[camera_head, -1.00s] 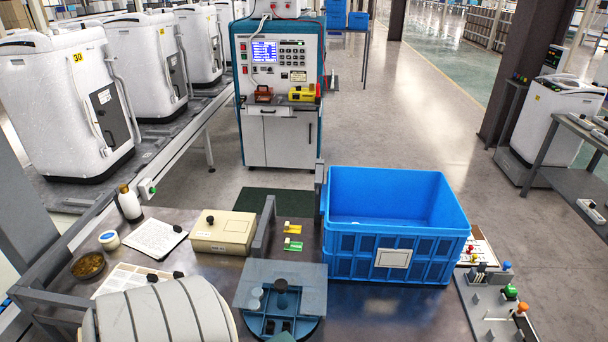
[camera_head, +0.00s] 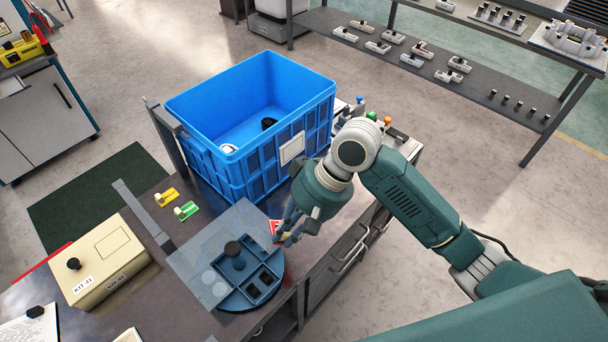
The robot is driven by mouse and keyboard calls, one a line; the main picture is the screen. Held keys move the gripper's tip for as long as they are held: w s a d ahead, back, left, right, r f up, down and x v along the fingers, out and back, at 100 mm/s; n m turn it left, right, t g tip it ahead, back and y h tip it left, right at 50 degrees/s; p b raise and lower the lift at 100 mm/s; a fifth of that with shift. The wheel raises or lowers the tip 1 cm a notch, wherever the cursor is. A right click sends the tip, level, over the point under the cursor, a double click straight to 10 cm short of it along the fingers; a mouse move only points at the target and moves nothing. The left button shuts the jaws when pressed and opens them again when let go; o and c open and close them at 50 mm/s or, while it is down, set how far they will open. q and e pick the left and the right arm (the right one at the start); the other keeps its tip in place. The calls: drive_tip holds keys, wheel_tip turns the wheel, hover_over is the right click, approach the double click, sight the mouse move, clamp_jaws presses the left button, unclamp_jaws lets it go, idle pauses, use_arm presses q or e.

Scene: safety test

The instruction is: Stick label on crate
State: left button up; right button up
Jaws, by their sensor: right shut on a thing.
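The blue crate (camera_head: 223,172) stands upright on the workbench, open at the top. A blank white plate (camera_head: 292,148) is on its side wall facing my right arm. My right gripper (camera_head: 287,236) is low in front of the crate, at the edge of the round blue tray. It is shut on a small red and white label (camera_head: 276,228), partly hidden by the fingers. The label is apart from the crate. My left gripper is out of view.
The round blue tray (camera_head: 236,299) with a dark knob and compartments is beside the gripper. Yellow (camera_head: 166,197) and green (camera_head: 187,211) tagged pieces lie left of the crate. A beige kit box (camera_head: 103,262) is at left. A dark and a white item lie inside the crate.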

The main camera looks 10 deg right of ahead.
drive_tip(key=w+r+m+t+y+b, duration=0.25)
drive_tip(key=w+m+t+y, duration=0.35)
drive_tip(key=w, duration=0.6)
drive_tip(key=w+d+f+m+t+h+b, duration=0.1)
drive_tip(key=w+d+f+m+t, duration=0.25)
drive_tip(key=d+t, duration=0.2)
drive_tip(key=w+d+f+m+t+b, duration=0.1)
drive_tip(key=w+d+f+m+t, duration=0.1)
drive_tip(key=w+d+f+t, duration=0.3)
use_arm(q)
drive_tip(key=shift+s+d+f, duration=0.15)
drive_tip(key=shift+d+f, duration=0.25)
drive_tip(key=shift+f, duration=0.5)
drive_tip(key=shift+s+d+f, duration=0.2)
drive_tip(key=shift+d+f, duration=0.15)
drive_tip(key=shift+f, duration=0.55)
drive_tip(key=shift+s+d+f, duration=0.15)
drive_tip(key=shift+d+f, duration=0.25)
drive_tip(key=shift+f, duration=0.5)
use_arm(e)
drive_tip(key=shift+g, duration=0.75)
drive_tip(key=shift+w+a+r, duration=0.4)
drive_tip(key=shift+w+a, duration=0.2)
drive_tip(key=shift+w, duration=0.15)
drive_tip(key=shift+w+a+r, duration=0.35)
drive_tip(key=shift+w+a, duration=0.25)
drive_tip(key=shift+w, duration=0.1)
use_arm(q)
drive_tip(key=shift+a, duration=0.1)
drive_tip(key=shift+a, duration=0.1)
